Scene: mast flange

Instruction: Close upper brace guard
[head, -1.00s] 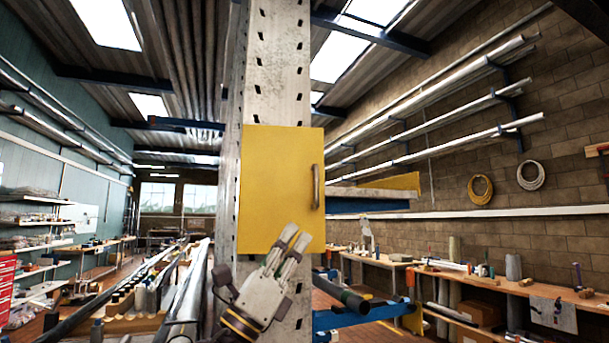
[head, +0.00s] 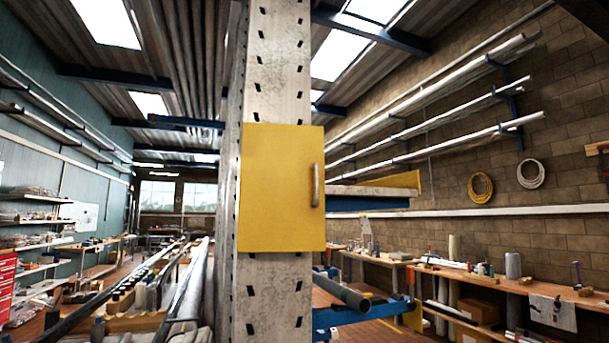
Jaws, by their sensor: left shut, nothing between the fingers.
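The upper brace guard is a yellow rectangular panel (head: 281,190) on the front of the tall perforated mast (head: 277,75). It faces me squarely and looks flat across the mast, its right part reaching past the mast's edge. A grey upright handle (head: 315,185) is on its right side. I cannot see any gap behind the panel from here. Neither of my grippers shows in the head view, and nothing covers the panel.
Behind the mast on the right are a blue rack with a dark pipe (head: 342,293) and a loaded shelf beam (head: 370,203). A long workbench (head: 500,283) runs along the brick wall. Long bars (head: 185,290) lie at the lower left. The space before the panel is clear.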

